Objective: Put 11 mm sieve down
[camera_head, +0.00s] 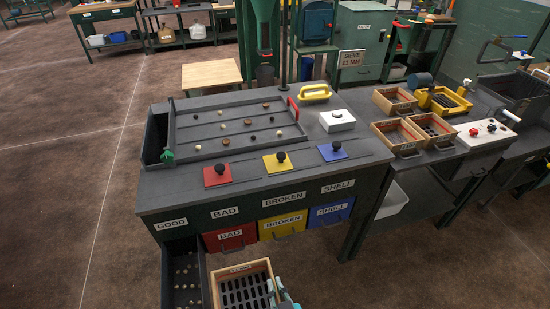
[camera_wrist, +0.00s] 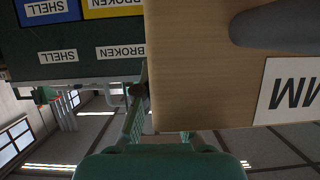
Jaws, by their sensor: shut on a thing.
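The sieve (camera_head: 262,266), a wooden frame with a dark slotted bottom, is at the bottom of the head view, in front of the bench and right beside the open drawer. In the wrist view, the sieve's wooden wall (camera_wrist: 200,75) fills the upper right, with an upside-down "MM" label. The teal gripper fingers (camera_wrist: 158,125) reach up to it; the exact contact is hidden.
The open GOOD drawer (camera_head: 201,260) holds several nuts. The bench has a sorting tray (camera_head: 215,113) and red, yellow and blue lids. Wooden boxes (camera_head: 385,140) crowd the right bench. The floor at left is clear.

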